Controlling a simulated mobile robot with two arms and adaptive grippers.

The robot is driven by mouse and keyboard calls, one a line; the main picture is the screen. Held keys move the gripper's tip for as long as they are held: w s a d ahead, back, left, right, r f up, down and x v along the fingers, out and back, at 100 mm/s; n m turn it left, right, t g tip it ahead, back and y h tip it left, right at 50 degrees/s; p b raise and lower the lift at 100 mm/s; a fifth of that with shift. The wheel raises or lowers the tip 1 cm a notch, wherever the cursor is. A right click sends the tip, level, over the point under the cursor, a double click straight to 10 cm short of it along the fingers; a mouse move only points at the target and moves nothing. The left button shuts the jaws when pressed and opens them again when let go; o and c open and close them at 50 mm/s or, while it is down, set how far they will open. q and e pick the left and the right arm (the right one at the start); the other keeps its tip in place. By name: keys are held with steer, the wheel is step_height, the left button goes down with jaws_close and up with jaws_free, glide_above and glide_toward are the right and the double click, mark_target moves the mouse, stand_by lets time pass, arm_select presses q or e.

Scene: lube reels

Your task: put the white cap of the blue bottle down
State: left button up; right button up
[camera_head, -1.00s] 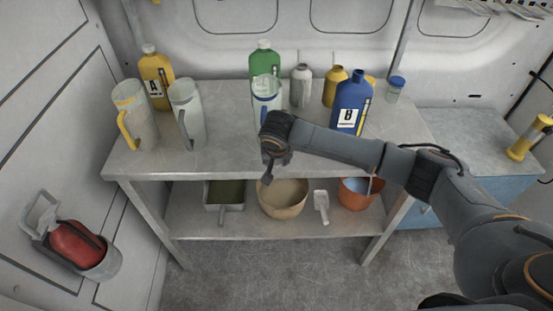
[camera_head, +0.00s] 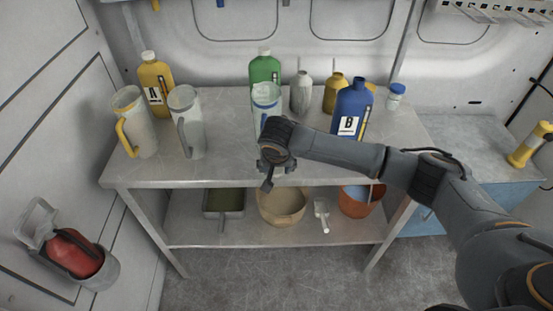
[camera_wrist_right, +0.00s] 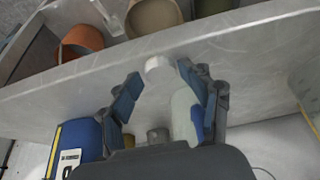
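The blue bottle (camera_head: 353,108), labelled B, stands upright and uncapped toward the right of the table. It also shows in the right wrist view (camera_wrist_right: 77,145). The white cap (camera_wrist_right: 158,68) is near the table's front edge, between my right fingertips, with a gap on both sides. In the head view the cap is mostly hidden by my gripper. My right gripper (camera_head: 272,172) is low over the front edge of the table; in the right wrist view its fingers (camera_wrist_right: 160,75) are spread open. My left gripper is not in view.
The grey table (camera_head: 225,165) also holds a yellow bottle (camera_head: 156,82), a green bottle (camera_head: 264,69), several clear jugs and small cans. A lower shelf (camera_head: 190,225) carries a tan bowl (camera_head: 283,207) and an orange bucket (camera_head: 357,204). The table's front left is clear.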

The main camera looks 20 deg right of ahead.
steer(key=v, duration=1)
steer(key=shift+r+b, duration=0.25)
steer(key=shift+b, duration=0.2)
steer(key=shift+o, duration=0.7)
steer(key=shift+s+a+r, duration=0.15)
steer(key=shift+r, duration=0.15)
steer(key=shift+s+a, duration=0.15)
steer(key=shift+s, duration=0.05)
steer(key=s+a+f+m+g+y, duration=0.3)
steer(key=s+a+f+m+y, duration=0.25)
steer(key=s+a+y, duration=0.4)
steer(key=w+d+f+m+t+p, duration=0.1)
steer(key=d+f+m+t, duration=0.1)
steer(key=d+m+t, duration=0.65)
steer(key=w+d+f+m+t+p, duration=0.15)
steer(key=d+m+t, duration=0.35)
steer(key=d+m, duration=0.65)
steer(key=shift+m+g+h, duration=0.25)
steer(key=shift+m, duration=0.5)
steer(key=x, duration=0.4)
steer(key=p+x, duration=0.1)
steer(key=x, duration=0.4)
steer(key=s+a+f+p+x, duration=0.1)
steer(key=x, duration=0.4)
steer(key=shift+a, duration=0.1)
steer(key=c, duration=0.9)
